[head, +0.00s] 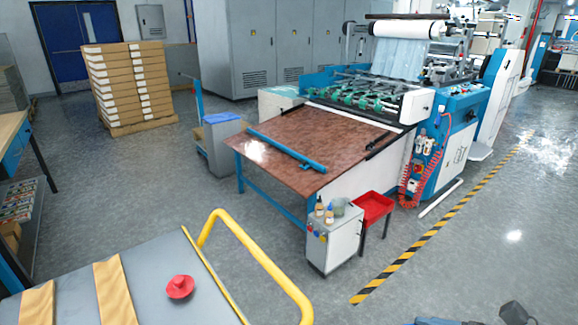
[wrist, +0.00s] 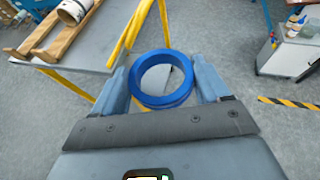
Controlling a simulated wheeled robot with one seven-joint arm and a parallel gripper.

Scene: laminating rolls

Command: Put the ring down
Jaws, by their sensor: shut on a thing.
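The ring (wrist: 162,101) is blue and thick-walled. It shows in the wrist view, near the middle. My gripper (wrist: 160,70) is shut on it, with one grey finger against each side of its outer wall. The ring is held in the air, and floor and part of a grey thing show through its hole. In the head view I cannot make out the ring or the jaws.
A grey cart top (head: 140,285) with a yellow rail (head: 262,258), wooden strips and a red knobbed piece (head: 180,287) stands at lower left. A brown-topped table (head: 310,135) fronts the laminating machine. A small cabinet (head: 333,245) holds bottles. Open floor lies between them.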

